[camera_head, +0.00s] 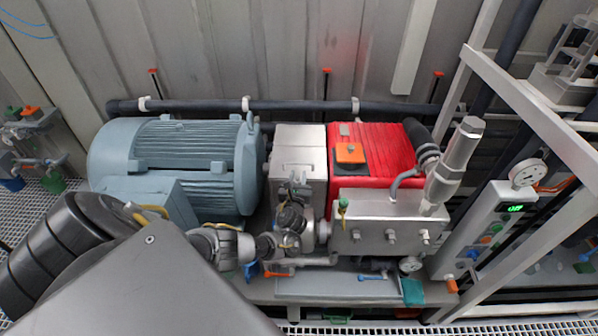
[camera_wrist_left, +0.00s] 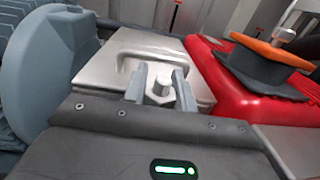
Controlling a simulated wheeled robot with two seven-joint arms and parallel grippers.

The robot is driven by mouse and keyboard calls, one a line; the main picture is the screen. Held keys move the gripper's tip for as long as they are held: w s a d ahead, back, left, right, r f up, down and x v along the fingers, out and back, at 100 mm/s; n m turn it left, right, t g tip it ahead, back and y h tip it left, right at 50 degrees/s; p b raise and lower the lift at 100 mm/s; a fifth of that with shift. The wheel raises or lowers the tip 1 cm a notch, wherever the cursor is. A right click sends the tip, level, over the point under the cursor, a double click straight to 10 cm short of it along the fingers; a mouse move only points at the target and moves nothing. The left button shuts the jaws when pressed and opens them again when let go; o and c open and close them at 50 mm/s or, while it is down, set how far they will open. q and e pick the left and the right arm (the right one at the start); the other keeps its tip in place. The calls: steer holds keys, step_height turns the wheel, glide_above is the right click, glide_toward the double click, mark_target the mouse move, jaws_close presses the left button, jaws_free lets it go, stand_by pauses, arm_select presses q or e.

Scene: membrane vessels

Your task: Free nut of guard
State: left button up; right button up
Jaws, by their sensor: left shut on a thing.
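The guard (camera_head: 299,147) is a silver metal box between the blue-grey motor and the red pump. It also shows in the left wrist view (camera_wrist_left: 125,62), with a raised handle-like rib on its top. A pale hex nut with a stud (camera_wrist_left: 159,90) stands at the guard's near side. My left gripper (camera_head: 298,180) is at the guard's near edge in the head view. In the left wrist view its two fingers (camera_wrist_left: 162,86) stand on either side of the nut, shut on it. The nut is hidden by the gripper in the head view. My right gripper is not in view.
The motor (camera_head: 180,160) stands left of the guard. The red pump (camera_head: 375,150) with an orange-topped black cap (camera_head: 350,153) is close on the right. A steel block (camera_head: 390,222) with valve fittings sits in front of the pump. A dark pipe (camera_head: 300,106) runs behind.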

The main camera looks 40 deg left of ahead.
arm_select(q)
steer(key=n+g+y, duration=0.2)
steer(key=shift+f+y+b, duration=0.1)
steer(key=shift+y+b, duration=0.2)
steer(key=shift+y, duration=0.1)
steer(key=shift+s+a+n+g+y+b, duration=0.15)
steer(key=shift+n+g+y+b, duration=0.2)
steer(key=shift+n+g+y, duration=0.65)
steer(key=shift+g, duration=0.3)
steer(key=shift+c, duration=0.2)
steer(key=o, duration=1)
